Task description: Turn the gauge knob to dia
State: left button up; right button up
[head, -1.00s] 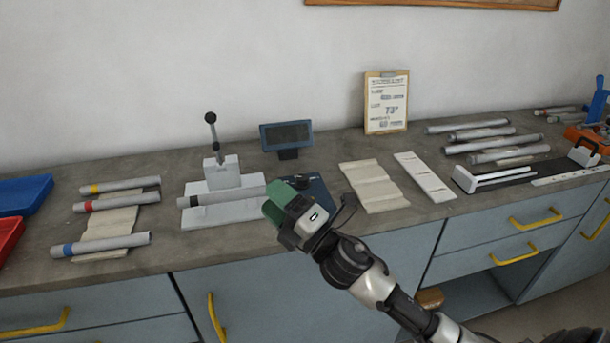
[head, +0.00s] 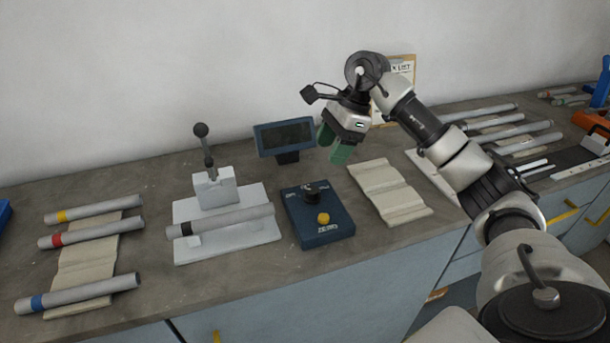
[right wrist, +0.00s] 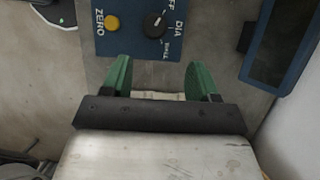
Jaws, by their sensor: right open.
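The gauge box (head: 335,232) is dark blue and lies on the bench, with a black knob (head: 312,190) and a yellow button (head: 323,218). In the right wrist view the knob (right wrist: 155,24) has a white mark that seems to point up and right, toward the OFF end of the labels; I cannot tell exactly. DIA is printed right of it. My right gripper (head: 334,146) has green fingers, open and empty, raised above and behind the box. In the right wrist view the gripper (right wrist: 158,78) is apart from the knob. My left gripper is out of view.
A dark display (head: 285,138) stands behind the box. To the left, a grey stand (head: 240,250) holds a black-banded tube (head: 232,219). A cream cloth pad (head: 390,192) lies to the right. Several tubes lie at both ends. The bench front of the box is clear.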

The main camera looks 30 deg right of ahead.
aim_at(314, 189)
jog(key=f, duration=0.1)
jog(key=a+f, duration=0.1)
jog(key=s+a+f+p, duration=0.1)
jog(key=shift+f, duration=0.4)
jog(key=x, duration=0.3)
jog(key=shift+w+f, duration=0.1)
jog(key=shift+w, duration=0.15)
jog(key=x, duration=0.2)
jog(key=shift+a+f+p, duration=0.1)
jog(key=shift+f+p, duration=0.15)
jog(key=shift+p, duration=0.15)
jog(key=shift+w, duration=0.1)
jog(key=shift+c, duration=0.4)
jog(key=c, duration=0.8)
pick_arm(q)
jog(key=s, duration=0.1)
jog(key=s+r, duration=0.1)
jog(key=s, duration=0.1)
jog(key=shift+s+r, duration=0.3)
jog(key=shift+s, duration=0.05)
pick_arm(e)
jog(key=shift+c, duration=0.2)
